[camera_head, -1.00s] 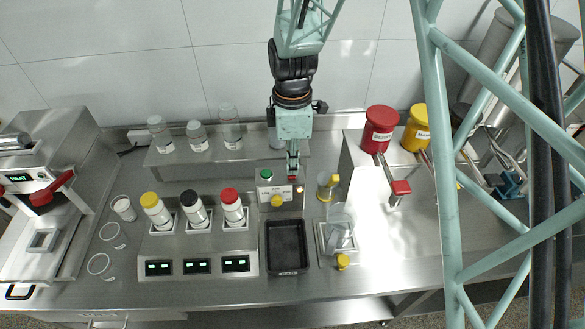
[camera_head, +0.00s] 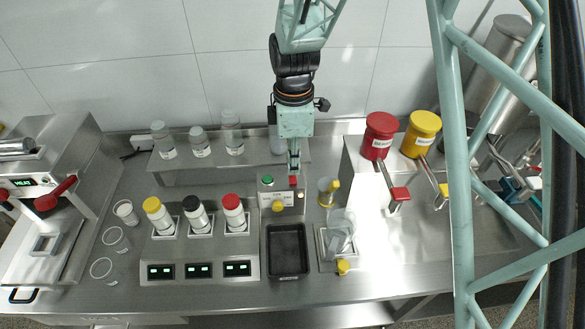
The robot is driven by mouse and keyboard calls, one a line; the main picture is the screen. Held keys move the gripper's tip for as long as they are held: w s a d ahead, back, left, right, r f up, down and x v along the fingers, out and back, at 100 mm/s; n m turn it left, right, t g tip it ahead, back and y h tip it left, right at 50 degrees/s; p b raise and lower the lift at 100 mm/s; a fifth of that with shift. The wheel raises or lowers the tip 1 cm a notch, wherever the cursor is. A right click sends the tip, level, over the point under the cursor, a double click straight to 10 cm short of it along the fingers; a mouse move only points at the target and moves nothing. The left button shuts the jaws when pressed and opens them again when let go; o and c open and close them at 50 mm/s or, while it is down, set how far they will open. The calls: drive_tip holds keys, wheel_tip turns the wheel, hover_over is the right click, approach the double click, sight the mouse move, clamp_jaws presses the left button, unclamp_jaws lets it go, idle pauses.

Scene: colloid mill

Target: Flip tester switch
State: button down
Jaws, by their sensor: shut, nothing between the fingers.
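The tester is a small metal box (camera_head: 270,199) behind the black tray. It has a green button (camera_head: 267,181) at its upper left, a red switch (camera_head: 293,181) at its upper right, a yellow knob (camera_head: 278,206) on its front and a label. My gripper (camera_head: 293,172) points down from above, shut and empty, with its tips right at the red switch. I cannot tell whether the tips touch the switch, as they partly cover it.
A black tray (camera_head: 288,270) lies in front of the tester. Bottles with yellow, black and red caps stand to the left on a unit with lit displays (camera_head: 198,271). A clear beaker with a yellow part (camera_head: 328,190) stands close on the right. A shelf (camera_head: 215,163) with clear bottles is behind.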

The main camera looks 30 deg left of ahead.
wheel_tip(320, 180, up, 11)
drive_tip(key=s+d, duration=0.1)
drive_tip(key=shift+s, duration=0.2)
idle(0.4)
drive_tip(key=shift+r, duration=0.1)
idle(0.5)
